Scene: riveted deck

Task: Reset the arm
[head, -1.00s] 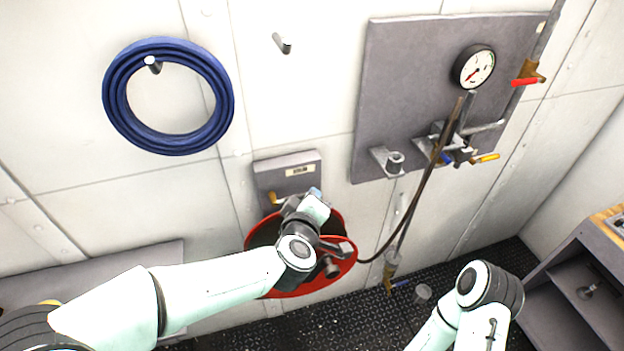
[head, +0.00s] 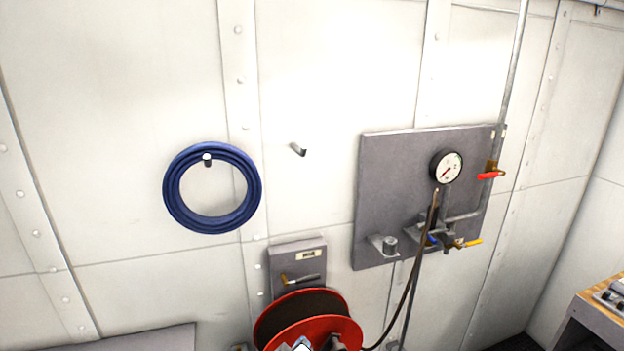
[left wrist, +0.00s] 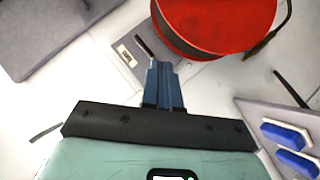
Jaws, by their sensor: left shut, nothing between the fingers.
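My left gripper (left wrist: 164,72) shows in the left wrist view with its two blue fingers together and nothing between them. Beyond the fingertips are the red hose reel (left wrist: 222,22) and the grey box with a label (left wrist: 128,60); I cannot tell the distance to them. In the head view only a small pale piece of my arm shows at the bottom edge, in front of the red hose reel (head: 325,327). My right gripper is in neither view.
A blue hose coil (head: 174,200) hangs on the wall, with an empty peg (head: 298,149) to its right. A grey panel (head: 385,170) carries a gauge (head: 447,167) and valves. A dark hose (head: 411,285) runs down from it. A bench (head: 600,315) stands at the lower right.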

